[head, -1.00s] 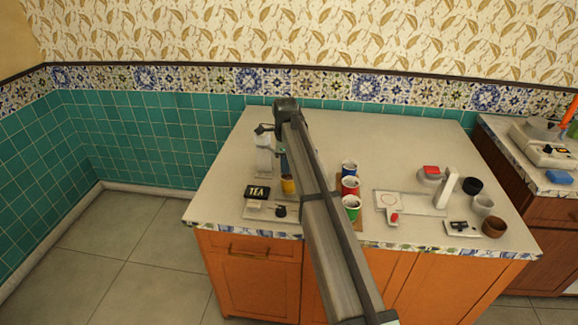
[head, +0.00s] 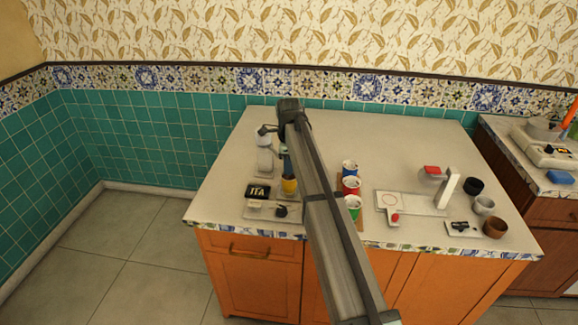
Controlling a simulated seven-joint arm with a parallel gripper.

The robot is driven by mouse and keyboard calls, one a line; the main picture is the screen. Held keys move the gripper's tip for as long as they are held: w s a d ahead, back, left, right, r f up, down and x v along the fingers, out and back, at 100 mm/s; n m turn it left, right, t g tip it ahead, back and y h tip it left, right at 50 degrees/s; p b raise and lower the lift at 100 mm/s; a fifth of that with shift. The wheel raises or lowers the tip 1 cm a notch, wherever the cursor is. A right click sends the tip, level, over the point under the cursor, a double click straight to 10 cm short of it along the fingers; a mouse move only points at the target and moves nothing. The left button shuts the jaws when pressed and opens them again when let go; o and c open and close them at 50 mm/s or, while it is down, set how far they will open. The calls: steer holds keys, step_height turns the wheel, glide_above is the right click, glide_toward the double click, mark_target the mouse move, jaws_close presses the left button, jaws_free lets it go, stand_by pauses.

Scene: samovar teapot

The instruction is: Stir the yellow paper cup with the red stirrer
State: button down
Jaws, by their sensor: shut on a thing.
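The yellow paper cup (head: 289,186) stands on the left part of the counter, partly hidden behind my arm. My gripper (head: 286,165) is mostly hidden by the arm. A dark bluish part, which looks like my gripper, shows just above the cup. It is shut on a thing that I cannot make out. I cannot see the red stirrer, nor whether anything reaches inside the cup.
A black tea box (head: 257,191) is in front. The back of the counter (head: 400,125) is clear.

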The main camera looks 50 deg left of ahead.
steer(key=shift+r, duration=3.6)
steer(key=shift+r, duration=0.1)
steer(key=shift+r, duration=1.9)
